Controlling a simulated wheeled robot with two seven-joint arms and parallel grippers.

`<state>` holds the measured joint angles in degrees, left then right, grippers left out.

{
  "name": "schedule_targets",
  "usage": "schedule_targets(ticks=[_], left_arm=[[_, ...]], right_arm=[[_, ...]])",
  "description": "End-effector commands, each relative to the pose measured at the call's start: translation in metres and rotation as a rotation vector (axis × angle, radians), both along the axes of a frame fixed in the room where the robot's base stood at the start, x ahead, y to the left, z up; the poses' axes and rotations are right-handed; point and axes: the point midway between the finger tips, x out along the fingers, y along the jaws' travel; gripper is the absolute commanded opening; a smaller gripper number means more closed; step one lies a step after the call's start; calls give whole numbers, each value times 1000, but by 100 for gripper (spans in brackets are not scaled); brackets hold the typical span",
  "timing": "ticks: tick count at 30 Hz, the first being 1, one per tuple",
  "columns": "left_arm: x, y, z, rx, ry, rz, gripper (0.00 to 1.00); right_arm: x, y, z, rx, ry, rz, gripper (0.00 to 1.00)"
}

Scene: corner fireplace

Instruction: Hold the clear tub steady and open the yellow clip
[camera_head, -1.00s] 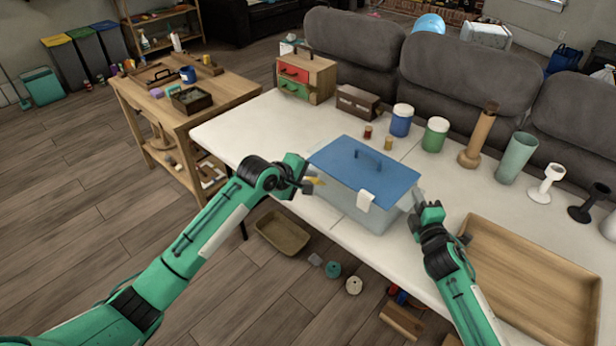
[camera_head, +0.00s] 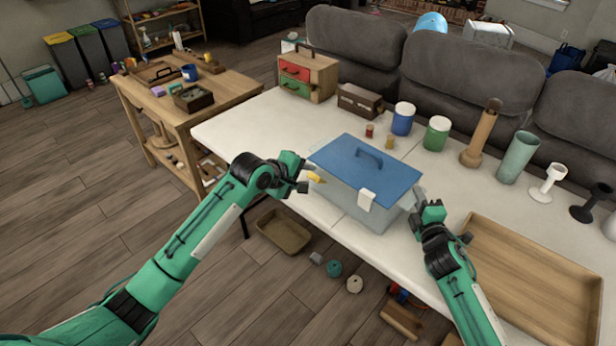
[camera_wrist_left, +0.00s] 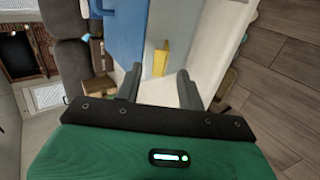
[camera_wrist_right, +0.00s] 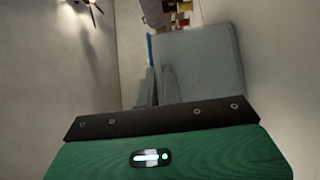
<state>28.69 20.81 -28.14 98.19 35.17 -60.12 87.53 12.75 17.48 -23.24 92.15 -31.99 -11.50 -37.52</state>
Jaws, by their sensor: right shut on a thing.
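The clear tub (camera_head: 383,218) stands on the white table with a blue handled lid (camera_head: 360,168) on top. A white clip (camera_head: 366,199) hangs over its front edge. The yellow clip (camera_head: 317,178) is on the tub's left side; it also shows in the left wrist view (camera_wrist_left: 160,58), between and beyond the fingers. My left gripper (camera_head: 305,178) is open and empty, just left of the yellow clip; its fingers also show in the left wrist view (camera_wrist_left: 158,88). My right gripper (camera_head: 418,214) is shut on the tub's right wall, seen close in the right wrist view (camera_wrist_right: 205,65).
A wooden tray (camera_head: 530,270) lies right of my right arm. Blue (camera_head: 402,120) and green (camera_head: 436,134) jars and small spools stand behind the tub. A drawer box (camera_head: 306,75) is at the back left. A bin (camera_head: 284,232) is on the floor below.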

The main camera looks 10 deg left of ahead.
Motion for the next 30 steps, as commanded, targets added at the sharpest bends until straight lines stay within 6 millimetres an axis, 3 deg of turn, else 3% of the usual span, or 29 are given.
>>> schedule_targets(ticks=[9,15,29,30], left_arm=[[-43,29,38,1,0,-1,39],[-60,40,54,1,0,-1,39],[-64,43,57,0,1,-1,39],[-64,43,58,0,1,-1,39]], right_arm=[[0,0,-1,0,2,-1,0],[0,0,-1,0,2,-1,0],[0,0,-1,0,2,-1,0],[0,0,-1,0,2,-1,9]])
